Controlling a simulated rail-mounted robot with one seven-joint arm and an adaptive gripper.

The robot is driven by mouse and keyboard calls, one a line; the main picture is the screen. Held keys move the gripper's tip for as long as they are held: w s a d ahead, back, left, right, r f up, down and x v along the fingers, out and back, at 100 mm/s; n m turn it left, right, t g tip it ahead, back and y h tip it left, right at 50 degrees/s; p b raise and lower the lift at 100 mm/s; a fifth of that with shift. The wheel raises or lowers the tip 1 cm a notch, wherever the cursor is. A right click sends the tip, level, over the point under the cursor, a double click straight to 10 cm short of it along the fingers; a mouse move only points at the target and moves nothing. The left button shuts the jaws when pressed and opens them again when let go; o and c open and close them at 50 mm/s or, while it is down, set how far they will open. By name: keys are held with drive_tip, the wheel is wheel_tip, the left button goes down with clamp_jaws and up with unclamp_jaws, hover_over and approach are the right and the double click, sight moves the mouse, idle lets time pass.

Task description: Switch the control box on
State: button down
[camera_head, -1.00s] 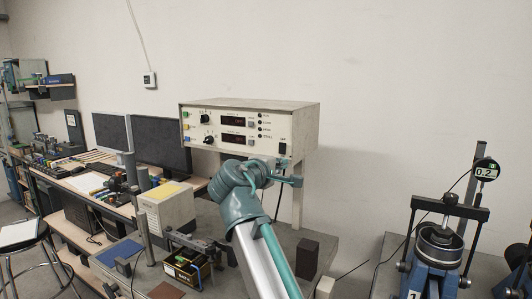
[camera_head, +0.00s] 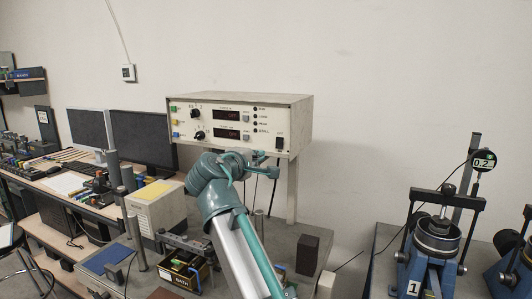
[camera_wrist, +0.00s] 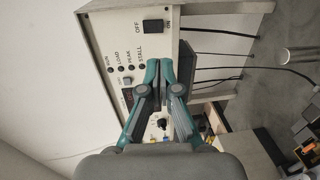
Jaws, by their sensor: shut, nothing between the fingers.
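The control box (camera_head: 300,115) is a pale cabinet raised on legs above the bench, with knobs, coloured buttons and two dark displays with faint red digits. Its black rocker switch (camera_head: 279,142) is at the lower right of the front panel. My gripper (camera_head: 274,172) is just below the switch in the head view. In the wrist view my gripper (camera_wrist: 168,68) is shut and empty, its fingertips apart from the switch in the picture.
Cables (camera_wrist: 220,55) hang beside the box's lower edge. A dark block (camera_head: 308,254) and a black battery-like box (camera_head: 184,272) stand on the bench below. Monitors (camera_head: 140,140) are at left and a test device (camera_head: 437,240) at right. The wall above is clear.

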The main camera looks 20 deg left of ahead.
sight(279, 147)
drive_tip(key=w+p, duration=0.1)
drive_tip(key=w, duration=0.3)
drive_tip(key=w+f+p, duration=0.1)
drive_tip(key=w, duration=0.3)
drive_tip(key=w+p, duration=0.2)
drive_tip(key=w, duration=0.3)
drive_tip(key=shift+w+d+f, duration=0.1)
drive_tip(key=shift+d+f, duration=0.05)
drive_tip(key=shift+f, duration=0.15)
